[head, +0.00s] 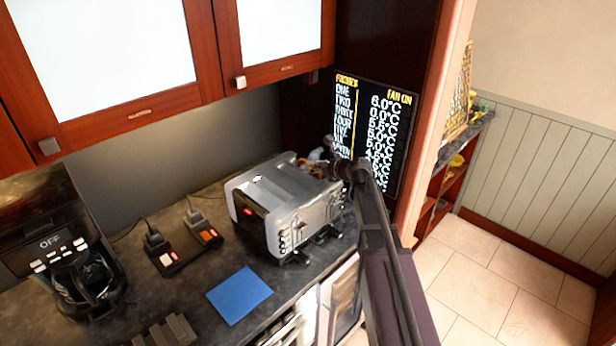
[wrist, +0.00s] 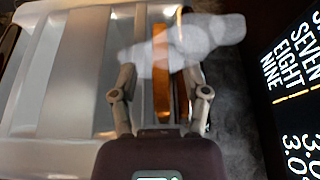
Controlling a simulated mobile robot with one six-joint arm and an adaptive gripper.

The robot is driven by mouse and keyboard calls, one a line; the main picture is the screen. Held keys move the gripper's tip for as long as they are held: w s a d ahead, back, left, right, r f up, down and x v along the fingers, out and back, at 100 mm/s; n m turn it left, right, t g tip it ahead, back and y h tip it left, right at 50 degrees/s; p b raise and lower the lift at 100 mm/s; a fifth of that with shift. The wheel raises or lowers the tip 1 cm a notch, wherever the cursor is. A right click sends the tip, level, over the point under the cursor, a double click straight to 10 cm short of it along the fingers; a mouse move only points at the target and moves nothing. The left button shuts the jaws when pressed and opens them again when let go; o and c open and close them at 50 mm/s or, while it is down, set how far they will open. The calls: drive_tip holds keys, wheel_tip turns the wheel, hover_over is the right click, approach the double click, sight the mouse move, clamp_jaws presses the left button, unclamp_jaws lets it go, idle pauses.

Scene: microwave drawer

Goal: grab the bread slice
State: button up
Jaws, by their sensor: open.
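A silver toaster (head: 262,190) stands on the dark counter and fills the left of the wrist view (wrist: 60,75). In the wrist view, a bread slice (wrist: 161,80) shows edge-on as an orange-brown strip in a toaster slot. A second brown strip (wrist: 182,95) lies just right of it, partly hidden. My gripper (wrist: 162,92) is open above the toaster, with one finger on each side of the strips. No hold on the bread is visible. In the head view, my gripper (head: 330,150) is at the toaster's far right end, small and partly hidden by my arm.
A pale translucent blob (wrist: 195,45) crosses the strips in the wrist view. A text display (head: 385,130) stands close behind my arm. Cabinets (head: 130,120) hang above. A coffee maker (head: 75,265), a power strip (head: 185,252) and a blue sheet (head: 239,295) are on the counter.

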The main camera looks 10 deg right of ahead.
clamp_jaws()
idle(0.3)
drive_tip(key=shift+r, duration=0.2)
wheel_tip(320, 180, up, 10)
drive_tip(key=p, duration=1)
drive_tip(key=shift+f, duration=0.25)
idle(0.4)
